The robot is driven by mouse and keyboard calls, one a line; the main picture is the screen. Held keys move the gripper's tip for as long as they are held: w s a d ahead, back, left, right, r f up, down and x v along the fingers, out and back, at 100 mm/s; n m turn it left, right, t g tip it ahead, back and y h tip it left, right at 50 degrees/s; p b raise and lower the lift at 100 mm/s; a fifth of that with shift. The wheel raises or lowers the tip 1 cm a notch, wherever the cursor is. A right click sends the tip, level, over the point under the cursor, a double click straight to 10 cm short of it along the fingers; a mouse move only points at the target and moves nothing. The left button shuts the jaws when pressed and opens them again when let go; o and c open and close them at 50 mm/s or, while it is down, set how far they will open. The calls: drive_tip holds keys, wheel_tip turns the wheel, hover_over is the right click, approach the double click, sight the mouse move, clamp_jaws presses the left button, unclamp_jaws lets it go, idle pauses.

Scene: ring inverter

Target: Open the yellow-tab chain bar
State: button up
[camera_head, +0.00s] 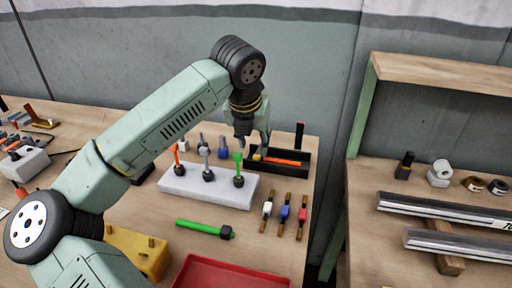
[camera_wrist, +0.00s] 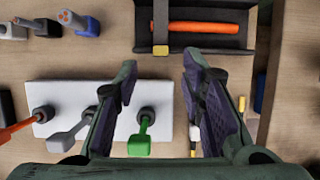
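A black tray (camera_head: 292,173) stands at the back right of the workbench, and it also shows at the top of the wrist view (camera_wrist: 205,45). A dark bar (camera_wrist: 160,20) with a yellow tab (camera_wrist: 160,50) at its near end crosses the tray's left part. The yellow tab shows small in the head view (camera_head: 257,157). An orange rod (camera_wrist: 203,27) lies in the tray to the right of the bar. My gripper (camera_wrist: 160,72) is open and empty, with its fingertips just short of the tab in the wrist view. In the head view my gripper (camera_head: 250,143) hangs over the tray's left end.
A white block (camera_head: 200,190) holding orange, grey and green tools stands left of the tray. A green rod (camera_head: 200,228), several coloured pieces (camera_head: 285,213) and a red tray (camera_head: 235,275) lie nearer. A shelf unit (camera_head: 440,75) stands right, across a gap.

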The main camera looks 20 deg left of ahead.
sight(256, 156)
drive_tip(key=shift+p+x, duration=0.55)
drive_tip(key=shift+x, duration=2.1)
drive_tip(key=shift+c, duration=0.6)
clamp_jaws()
